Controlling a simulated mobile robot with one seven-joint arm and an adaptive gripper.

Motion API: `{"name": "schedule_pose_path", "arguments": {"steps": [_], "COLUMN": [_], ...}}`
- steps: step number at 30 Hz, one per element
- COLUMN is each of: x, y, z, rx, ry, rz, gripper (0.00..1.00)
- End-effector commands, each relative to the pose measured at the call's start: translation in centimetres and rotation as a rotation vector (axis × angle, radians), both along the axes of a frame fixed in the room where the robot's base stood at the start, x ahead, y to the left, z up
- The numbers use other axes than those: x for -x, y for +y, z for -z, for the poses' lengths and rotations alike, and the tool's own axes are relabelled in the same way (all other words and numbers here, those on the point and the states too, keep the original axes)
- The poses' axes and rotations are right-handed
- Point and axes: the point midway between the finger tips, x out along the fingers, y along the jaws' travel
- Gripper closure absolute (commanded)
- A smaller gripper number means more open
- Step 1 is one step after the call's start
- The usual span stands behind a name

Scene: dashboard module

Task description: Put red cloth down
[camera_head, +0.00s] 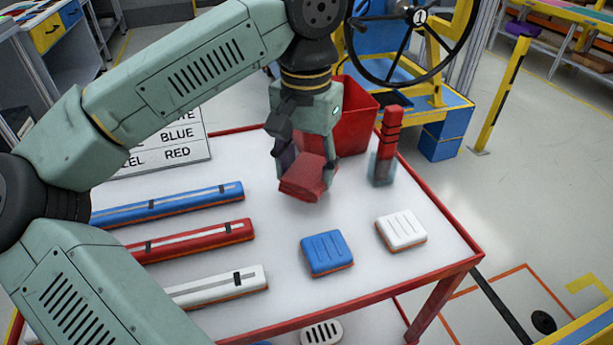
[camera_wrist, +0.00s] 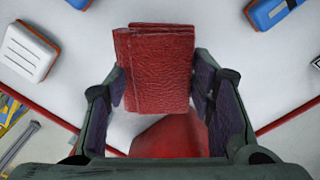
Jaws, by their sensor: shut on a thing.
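The red cloth (camera_head: 305,180) is a folded, wrinkled block. My gripper (camera_head: 303,160) is shut on it, near the back middle of the white table (camera_head: 290,285). In the wrist view the cloth (camera_wrist: 157,65) sits between the two dark finger pads of my gripper (camera_wrist: 160,85). It seems to hang a little above the tabletop; I cannot tell the exact gap. My fingers hide part of it in the head view.
A red bin (camera_head: 357,112) stands just behind my gripper. Blue (camera_head: 327,253) and white (camera_head: 401,231) blocks lie in front, with blue, red and white bars at left. A lettered sign (camera_head: 165,150) stands back left. Bare tabletop lies around the cloth.

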Motion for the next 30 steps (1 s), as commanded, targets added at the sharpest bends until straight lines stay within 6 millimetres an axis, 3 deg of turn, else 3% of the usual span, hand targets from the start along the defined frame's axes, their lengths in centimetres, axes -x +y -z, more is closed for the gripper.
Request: {"name": "schedule_pose_path", "arguments": {"steps": [6,20,21,30], "x": [0.0,0.0,0.0,0.0], "y": [0.0,-0.1,0.0,0.0], "z": [3.0,4.1,3.9,3.9], "rx": [0.0,0.001,0.0,0.0], "ry": [0.001,0.0,-0.001,-0.001], "rz": [0.0,0.0,0.0,0.0], "gripper": [0.73,0.73,0.49,0.31]}}
